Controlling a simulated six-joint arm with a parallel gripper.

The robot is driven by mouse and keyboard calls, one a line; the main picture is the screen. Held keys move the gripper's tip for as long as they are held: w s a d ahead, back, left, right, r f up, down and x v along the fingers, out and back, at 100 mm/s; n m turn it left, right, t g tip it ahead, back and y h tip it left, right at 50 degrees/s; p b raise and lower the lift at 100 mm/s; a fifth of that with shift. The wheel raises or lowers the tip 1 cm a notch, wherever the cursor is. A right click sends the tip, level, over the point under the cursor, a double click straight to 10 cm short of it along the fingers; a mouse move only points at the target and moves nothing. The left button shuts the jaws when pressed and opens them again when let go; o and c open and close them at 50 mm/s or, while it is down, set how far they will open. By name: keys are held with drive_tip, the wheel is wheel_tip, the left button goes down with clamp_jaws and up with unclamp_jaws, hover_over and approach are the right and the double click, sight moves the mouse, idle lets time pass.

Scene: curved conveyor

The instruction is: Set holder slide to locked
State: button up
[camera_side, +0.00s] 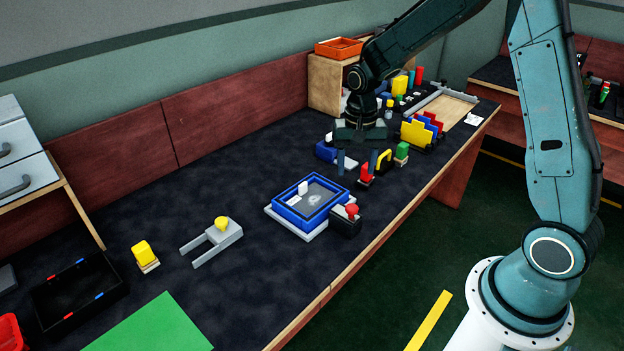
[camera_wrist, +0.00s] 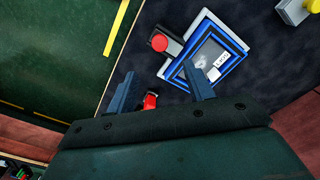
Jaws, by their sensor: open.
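A blue rectangular frame (camera_side: 281,208) with a grey inside sits on a white plate on the dark bench, and a white tag stands in it. It also shows in the wrist view (camera_wrist: 181,72), where the tag's lettering is too small to read surely. A black block with a red knob (camera_side: 351,212) sits against its right side; the knob also shows in the wrist view (camera_wrist: 160,42). I cannot tell which part is the slide or its setting. My gripper (camera_side: 357,163) is open, pointing down beyond the frame; its fingers (camera_wrist: 158,70) are apart and empty.
A small red block (camera_side: 365,173) stands just below my gripper. A grey fork with a yellow knob (camera_side: 222,233) lies to the left. Bench between fork and frame is clear.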

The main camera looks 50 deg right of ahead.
sight(352, 207)
wheel_tip(352, 207, down, 12)
idle(0.6)
clamp_jaws()
